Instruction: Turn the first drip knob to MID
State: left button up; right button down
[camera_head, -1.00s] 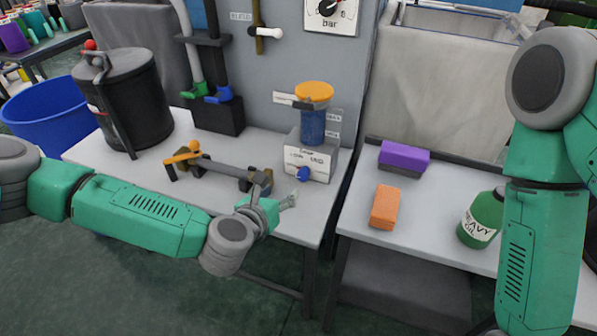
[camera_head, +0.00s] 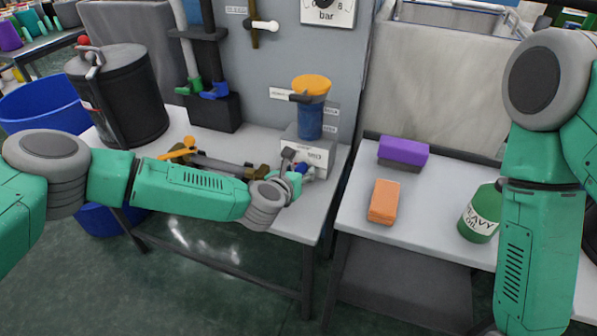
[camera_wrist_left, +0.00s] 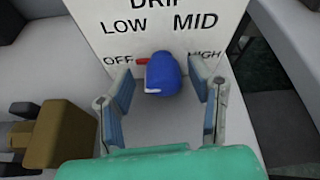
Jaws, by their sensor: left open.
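The drip box (camera_head: 313,150) stands on the left bench with an oil cup (camera_head: 311,118) on top. Its front shows as a white label plate (camera_wrist_left: 150,36) reading DRIP, LOW, MID, OFF and HIGH. The blue knob (camera_wrist_left: 164,75) sits low on this plate, and it also shows partly in the head view (camera_head: 302,169). A red mark (camera_wrist_left: 143,60) beside the knob lies next to OFF. My left gripper (camera_wrist_left: 162,88) is open, with one finger on each side of the knob and gaps to both. My right gripper is out of view.
A brown-and-grey bar fixture (camera_head: 220,166) lies left of my gripper, its brown block (camera_wrist_left: 62,130) close by. On the right bench are a purple-topped block (camera_head: 403,152), an orange block (camera_head: 384,201) and a green oil bottle (camera_head: 480,215). A black drum (camera_head: 120,98) stands left.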

pick_arm(q)
jog(key=shift+d, duration=0.25)
grip_shut()
jog(key=shift+a, duration=0.1)
jog(key=shift+m+y, duration=0.7)
jog(key=shift+m, duration=0.3)
jog(key=shift+m+t+y, duration=0.6)
jog(key=shift+m+y, duration=0.1)
jog(key=shift+m, duration=0.6)
grip_release()
